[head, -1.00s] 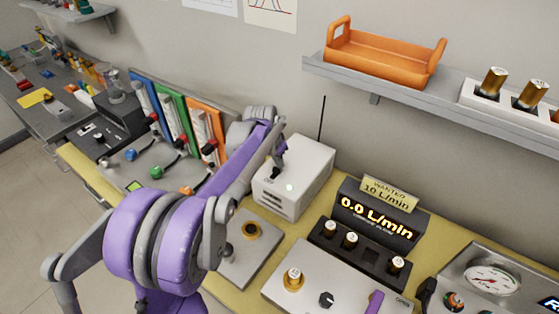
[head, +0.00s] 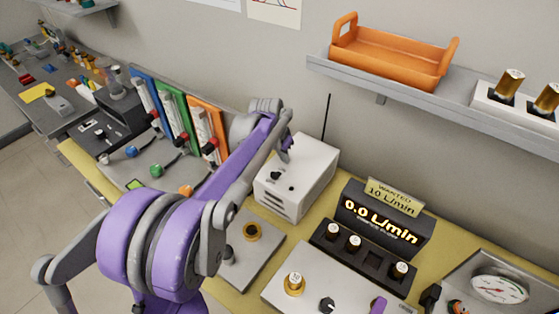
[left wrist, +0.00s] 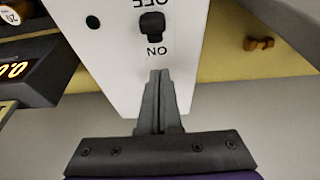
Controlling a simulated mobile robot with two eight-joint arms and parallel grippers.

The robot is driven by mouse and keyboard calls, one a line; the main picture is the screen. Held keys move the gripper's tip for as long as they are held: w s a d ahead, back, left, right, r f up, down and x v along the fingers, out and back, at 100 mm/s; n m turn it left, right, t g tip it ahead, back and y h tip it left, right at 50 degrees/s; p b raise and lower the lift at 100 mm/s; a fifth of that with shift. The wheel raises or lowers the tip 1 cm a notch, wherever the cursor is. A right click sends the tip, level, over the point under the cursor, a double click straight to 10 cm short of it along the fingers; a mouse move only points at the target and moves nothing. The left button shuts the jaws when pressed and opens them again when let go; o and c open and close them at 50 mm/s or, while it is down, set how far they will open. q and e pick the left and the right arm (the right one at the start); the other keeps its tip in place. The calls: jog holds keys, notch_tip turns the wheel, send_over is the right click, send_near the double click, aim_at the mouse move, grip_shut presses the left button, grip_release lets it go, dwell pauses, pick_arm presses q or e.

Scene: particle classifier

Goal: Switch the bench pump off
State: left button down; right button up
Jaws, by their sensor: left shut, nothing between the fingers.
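The bench pump (head: 300,182) is a white box with an antenna-like rod behind it. It stands on the yellow bench against the wall. In the left wrist view, its black switch (left wrist: 152,27) sits between upside-down OFF and ON markings; I cannot tell its tilt for sure. In the head view my left gripper (head: 288,147) is above the pump's back part. My right gripper is not in view.
A dark display (head: 383,222) reading 0.0 L/min stands right of the pump. Flowmeter panels in blue, green and orange (head: 207,130) stand left. An orange tray (head: 390,58) rests on the wall shelf.

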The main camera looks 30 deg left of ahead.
pick_arm(q)
jog(key=v, duration=0.9)
jog(key=shift+s, duration=0.25)
jog(key=shift+s, duration=0.1)
